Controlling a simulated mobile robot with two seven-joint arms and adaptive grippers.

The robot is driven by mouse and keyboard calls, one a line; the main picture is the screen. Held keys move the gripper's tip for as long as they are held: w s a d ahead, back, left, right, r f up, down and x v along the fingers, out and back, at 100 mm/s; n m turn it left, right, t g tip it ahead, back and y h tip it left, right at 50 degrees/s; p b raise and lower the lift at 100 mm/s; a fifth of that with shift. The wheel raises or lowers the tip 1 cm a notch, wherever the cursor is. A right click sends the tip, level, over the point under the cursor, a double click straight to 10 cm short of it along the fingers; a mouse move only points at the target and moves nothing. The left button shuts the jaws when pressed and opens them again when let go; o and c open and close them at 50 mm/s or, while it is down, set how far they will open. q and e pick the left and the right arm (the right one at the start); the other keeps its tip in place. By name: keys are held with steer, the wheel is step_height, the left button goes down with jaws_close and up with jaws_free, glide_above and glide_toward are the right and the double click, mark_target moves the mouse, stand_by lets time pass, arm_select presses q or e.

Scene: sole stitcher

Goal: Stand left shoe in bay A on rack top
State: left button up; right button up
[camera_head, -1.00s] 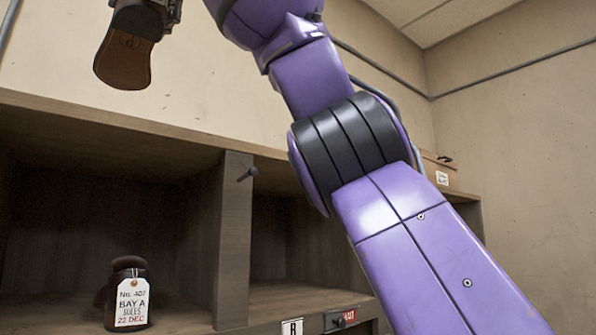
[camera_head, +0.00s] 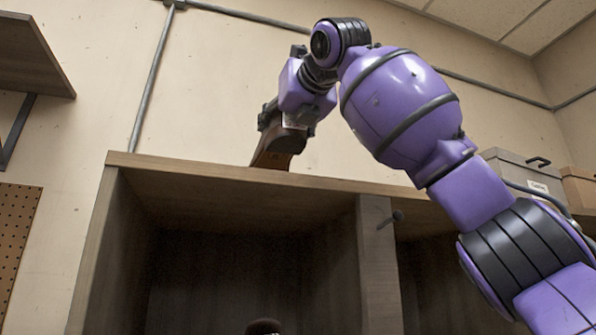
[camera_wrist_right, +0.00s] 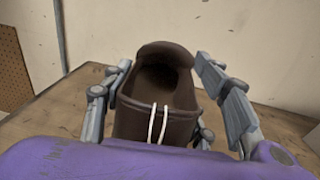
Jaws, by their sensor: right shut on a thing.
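A brown shoe (camera_head: 275,147) is held in my right gripper (camera_head: 290,112) over the front part of the rack top (camera_head: 215,172). It hangs tilted in the head view, its lower end by the top's front edge; I cannot tell whether it touches. In the right wrist view the shoe (camera_wrist_right: 155,118) shows its dark opening and white laces, with gripper fingers on both sides and the wooden rack top (camera_wrist_right: 60,112) beneath and around it. A dark rounded thing (camera_head: 263,327) shows partly inside the open bay below. My left gripper is out of view.
A dark peg (camera_head: 390,218) sticks out of the rack's upright. A grey box (camera_head: 520,172) and a tan box (camera_head: 578,185) stand on the top at right. A wall shelf (camera_head: 35,58) and pegboard (camera_head: 15,245) are at left. The top's left part looks clear.

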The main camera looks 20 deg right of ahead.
mark_target(281, 139)
steer(key=d+f, duration=0.1)
steer(key=w+d+f, duration=0.1)
steer(key=f, duration=0.1)
steer(key=d+f, duration=0.1)
steer(key=shift+w+f, duration=0.3)
steer(key=shift+w+d+f, duration=0.1)
steer(key=shift+d+f, duration=0.05)
steer(key=shift+f, duration=0.8)
steer(key=shift+w+d+f, duration=0.1)
steer(key=shift+d+f, duration=0.05)
steer(key=shift+f, duration=0.8)
steer(key=o, duration=1.6)
steer(key=shift+a, duration=0.1)
steer(key=s, duration=0.4)
steer(key=s+d, duration=0.1)
steer(key=s, duration=0.7)
steer(key=shift+d, duration=0.25)
